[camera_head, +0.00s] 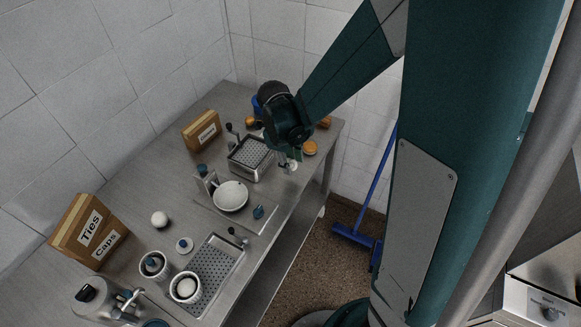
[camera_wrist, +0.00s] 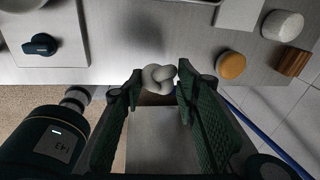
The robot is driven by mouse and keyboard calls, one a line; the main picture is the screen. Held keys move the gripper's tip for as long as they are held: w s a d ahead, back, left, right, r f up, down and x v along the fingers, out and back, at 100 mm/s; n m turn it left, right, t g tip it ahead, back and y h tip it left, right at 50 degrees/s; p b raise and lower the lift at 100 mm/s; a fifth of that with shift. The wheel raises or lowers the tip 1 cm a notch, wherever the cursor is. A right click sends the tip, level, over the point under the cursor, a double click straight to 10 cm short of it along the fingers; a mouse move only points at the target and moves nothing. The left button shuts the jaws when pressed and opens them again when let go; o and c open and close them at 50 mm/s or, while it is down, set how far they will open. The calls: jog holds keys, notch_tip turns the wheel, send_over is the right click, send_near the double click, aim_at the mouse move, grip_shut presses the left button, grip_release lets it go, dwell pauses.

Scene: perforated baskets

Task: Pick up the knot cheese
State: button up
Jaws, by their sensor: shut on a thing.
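The knot cheese (camera_wrist: 157,77) is a small white knotted ball. In the wrist view it sits between the fingertips of my gripper (camera_wrist: 160,85), which is shut on it. The cheese appears by the edge of the steel counter (camera_wrist: 115,71); its height above the surface is hard to tell. In the head view the cheese (camera_head: 293,166) is a small pale spot below my gripper (camera_head: 289,160), at the counter's right edge beside a perforated basket (camera_head: 247,172).
An orange round thing (camera_wrist: 231,65), a white round thing (camera_wrist: 283,25) and a wooden block (camera_wrist: 292,62) stand right of the cheese. A white bowl (camera_head: 230,196) and another perforated tray (camera_head: 222,262) lie nearer. A blue broom (camera_head: 357,236) stands on the floor.

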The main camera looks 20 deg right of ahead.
aim_at(292, 161)
jog(key=shift+r, duration=1.65)
jog(key=shift+w, duration=0.1)
